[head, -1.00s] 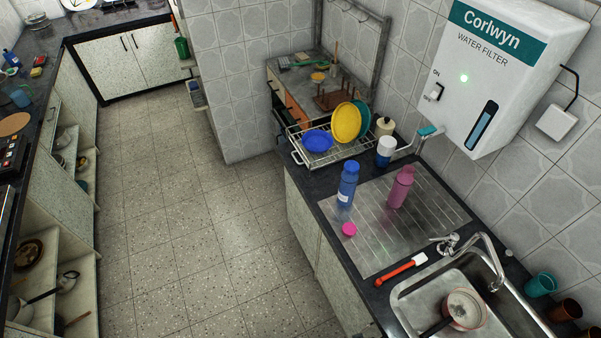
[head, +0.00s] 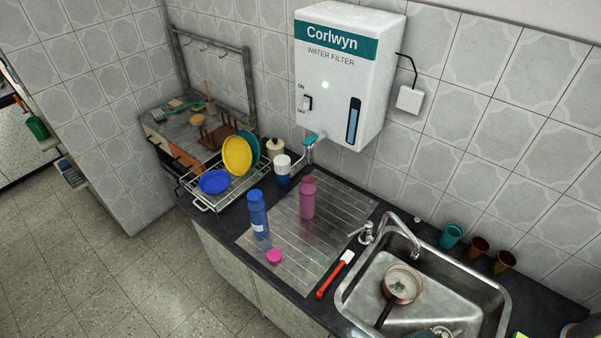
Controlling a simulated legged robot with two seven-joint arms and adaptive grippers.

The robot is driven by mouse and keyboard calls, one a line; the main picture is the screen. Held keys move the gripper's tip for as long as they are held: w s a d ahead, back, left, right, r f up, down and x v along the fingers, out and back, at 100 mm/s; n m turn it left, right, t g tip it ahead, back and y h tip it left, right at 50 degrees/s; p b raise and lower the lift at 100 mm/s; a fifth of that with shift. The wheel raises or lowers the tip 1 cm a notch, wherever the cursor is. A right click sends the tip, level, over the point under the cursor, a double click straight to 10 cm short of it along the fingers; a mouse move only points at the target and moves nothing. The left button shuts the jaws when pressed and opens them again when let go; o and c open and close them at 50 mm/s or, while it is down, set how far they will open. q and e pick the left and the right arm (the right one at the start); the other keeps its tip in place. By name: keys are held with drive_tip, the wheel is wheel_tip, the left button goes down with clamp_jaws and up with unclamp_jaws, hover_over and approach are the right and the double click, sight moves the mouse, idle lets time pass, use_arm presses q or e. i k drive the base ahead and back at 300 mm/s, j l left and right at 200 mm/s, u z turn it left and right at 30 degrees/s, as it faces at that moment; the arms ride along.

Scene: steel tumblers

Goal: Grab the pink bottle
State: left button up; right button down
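The pink bottle (head: 307,198) stands upright on the ribbed steel drainboard (head: 325,222), left of the sink in the head view. A blue bottle (head: 258,213) stands upright to its left and nearer to me. A small pink cap or lid (head: 274,256) lies on the drainboard's near edge, below the blue bottle. Neither of my grippers shows in the head view.
A red-handled spatula (head: 335,274) lies between drainboard and sink (head: 441,283), which holds a pan (head: 402,284). A dish rack (head: 228,189) with plates is at left. A water filter (head: 346,75) hangs on the wall above. Teal (head: 452,236) and brown cups stand at right. Open floor (head: 70,270) lies left.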

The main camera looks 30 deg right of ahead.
sight(307, 189)
drive_tip(key=i+j, duration=0.5)
drive_tip(key=i+z, duration=0.15)
drive_tip(key=z, duration=1.7)
